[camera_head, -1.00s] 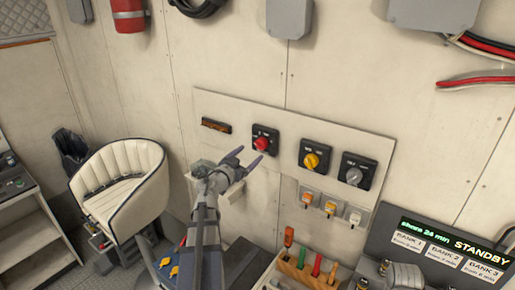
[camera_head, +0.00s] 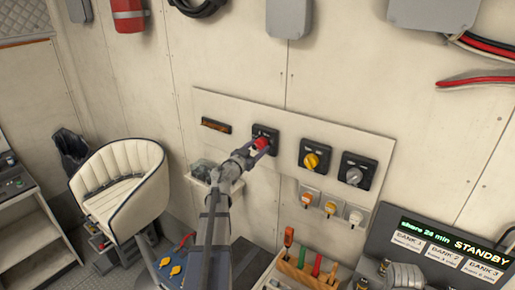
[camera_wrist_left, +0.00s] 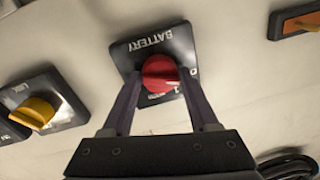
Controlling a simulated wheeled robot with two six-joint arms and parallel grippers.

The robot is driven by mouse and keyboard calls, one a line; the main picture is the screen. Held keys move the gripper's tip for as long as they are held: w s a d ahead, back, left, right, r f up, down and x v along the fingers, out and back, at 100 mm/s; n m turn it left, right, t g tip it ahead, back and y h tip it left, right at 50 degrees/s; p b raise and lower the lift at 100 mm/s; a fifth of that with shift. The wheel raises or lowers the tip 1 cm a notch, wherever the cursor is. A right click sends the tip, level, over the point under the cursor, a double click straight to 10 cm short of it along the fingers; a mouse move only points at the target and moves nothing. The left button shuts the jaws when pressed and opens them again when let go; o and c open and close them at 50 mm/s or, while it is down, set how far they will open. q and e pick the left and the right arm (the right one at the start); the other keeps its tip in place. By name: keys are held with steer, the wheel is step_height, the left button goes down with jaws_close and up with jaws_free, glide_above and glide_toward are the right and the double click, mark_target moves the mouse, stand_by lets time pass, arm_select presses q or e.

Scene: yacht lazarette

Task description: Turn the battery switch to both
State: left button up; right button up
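The battery switch is a red knob (camera_head: 261,144) on a black square plate (camera_head: 271,133), at the left of the switches on the wall panel. In the left wrist view the red knob (camera_wrist_left: 161,74) sits on its plate (camera_wrist_left: 125,57), whose BATTERY label appears upside down. My left gripper (camera_head: 257,149) is at the knob. In the left wrist view its two dark fingers (camera_wrist_left: 160,78) stand on either side of the knob, open, with narrow gaps visible. The fingers hide part of the plate and its position marks. My right gripper is not in view.
A yellow knob switch (camera_head: 311,160) and a grey knob switch (camera_head: 354,176) are to the right on the same panel (camera_head: 232,107). Several small plug-like fittings (camera_head: 330,207) sit below. A tool rack (camera_head: 300,273) and a STANDBY display (camera_head: 450,246) stand lower right.

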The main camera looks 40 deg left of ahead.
arm_select(q)
steer(key=c, duration=0.8)
steer(key=shift+c, duration=0.2)
steer(key=m, duration=0.4)
steer(key=shift+f+b, duration=0.1)
steer(key=shift+b, duration=0.3)
steer(key=m, duration=0.5)
steer(key=shift+t+b, duration=0.3)
steer(key=m, duration=0.4)
steer(key=shift+m+h, duration=0.3)
steer(key=shift+m, duration=0.1)
steer(key=shift+f+m+h, duration=0.1)
steer(key=shift+m+h, duration=0.2)
steer(key=shift+m, duration=2.1)
steer(key=shift+s, duration=0.1)
